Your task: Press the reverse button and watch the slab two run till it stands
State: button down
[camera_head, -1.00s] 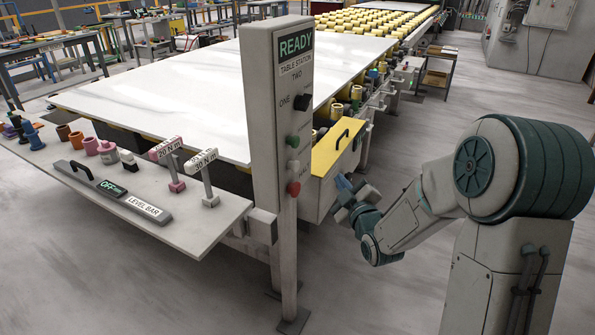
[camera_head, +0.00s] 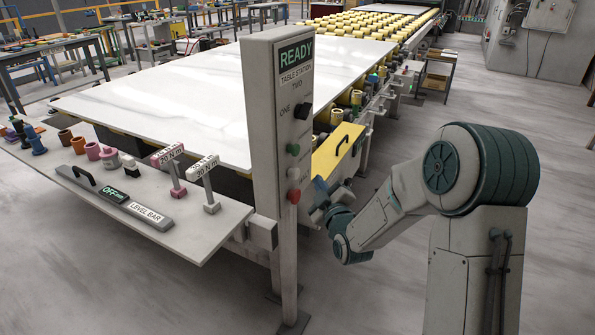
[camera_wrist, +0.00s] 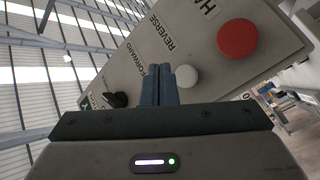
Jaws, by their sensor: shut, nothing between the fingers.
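The control post (camera_head: 275,130) has a READY display, a black selector knob (camera_head: 302,108), a green button (camera_head: 293,149), a white button (camera_head: 293,174) and a red button (camera_head: 294,194). In the wrist view, the white button (camera_wrist: 187,77) goes with the REVERSE label, and the red button (camera_wrist: 237,38) sits beyond it. My gripper (camera_head: 320,185) is shut and empty beside the post's button face. Its fingertips (camera_wrist: 159,70) overlap the FORWARD area in the wrist view, hiding the green button; contact cannot be told. The white slab (camera_head: 200,100) lies flat on the table.
A grey shelf (camera_head: 200,235) in front holds a level bar (camera_head: 120,197), several coloured pots and two labelled tools. A yellow-topped box (camera_head: 335,148) stands close behind my gripper. Yellow rollers (camera_head: 385,22) run behind the slab. The floor at right is clear.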

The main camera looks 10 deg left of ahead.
aim_at(294, 173)
jog(key=shift+w+a+b, duration=0.3)
jog(key=shift+a+b, duration=0.15)
jog(key=shift+a, duration=0.3)
jog(key=shift+w+a+b, duration=0.25)
jog(key=shift+a+b, duration=0.15)
jog(key=shift+a, duration=0.3)
jog(key=shift+a+f+b, duration=0.1)
jog(key=shift+a+b, duration=0.1)
jog(key=shift+b, duration=0.25)
dwell(0.7)
